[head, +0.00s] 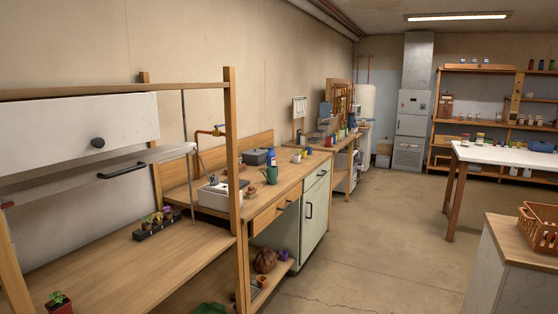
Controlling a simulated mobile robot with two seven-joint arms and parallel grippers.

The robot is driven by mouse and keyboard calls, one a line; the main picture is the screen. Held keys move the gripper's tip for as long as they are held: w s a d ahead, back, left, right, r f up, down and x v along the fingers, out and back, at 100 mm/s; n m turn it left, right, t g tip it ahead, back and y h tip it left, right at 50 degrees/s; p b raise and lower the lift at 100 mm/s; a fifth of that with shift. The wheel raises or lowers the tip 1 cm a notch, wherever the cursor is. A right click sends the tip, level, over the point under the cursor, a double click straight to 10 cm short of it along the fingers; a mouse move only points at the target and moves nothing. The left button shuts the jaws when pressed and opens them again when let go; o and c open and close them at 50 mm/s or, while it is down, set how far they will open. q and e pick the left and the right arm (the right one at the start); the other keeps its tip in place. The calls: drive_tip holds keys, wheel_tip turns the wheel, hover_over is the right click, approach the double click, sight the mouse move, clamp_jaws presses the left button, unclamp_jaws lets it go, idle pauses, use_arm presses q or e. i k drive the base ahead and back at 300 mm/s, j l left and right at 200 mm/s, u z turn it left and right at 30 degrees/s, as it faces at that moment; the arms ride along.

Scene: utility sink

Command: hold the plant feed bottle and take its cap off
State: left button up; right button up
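A blue bottle (271,157) stands upright on the wooden sink counter (296,175), behind a green mug-like vessel (271,175). It may be the plant feed bottle, but its label is too small to read. Its top is too small to tell the cap's state. The vessel hides the lower part of the bottle. Neither of my grippers is in view, and nothing is seen touching the bottle.
A wooden shelf frame (235,180) stands in the foreground. A white table (505,155) and an orange crate (540,228) are at right. The floor (385,220) between is clear.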

sight(271, 155)
drive_tip(key=i+l+z, duration=0.25)
drive_tip(key=i, duration=0.35)
drive_tip(key=i+z, duration=0.25)
drive_tip(key=i, duration=1.35)
drive_tip(key=i+u, duration=0.15)
drive_tip(key=i, duration=0.35)
drive_tip(key=i+l+u, duration=0.15)
drive_tip(key=i, duration=0.35)
drive_tip(key=i+l+u, duration=0.2)
drive_tip(key=i, duration=0.3)
drive_tip(key=i+l+u, duration=0.2)
drive_tip(key=i+u, duration=0.25)
drive_tip(key=i+l+u, duration=0.3)
drive_tip(key=u, duration=0.2)
drive_tip(key=i+l+u, duration=0.25)
drive_tip(key=l+u, duration=0.2)
drive_tip(key=i+l+u, duration=0.2)
drive_tip(key=l+u, duration=0.25)
drive_tip(key=l, duration=0.15)
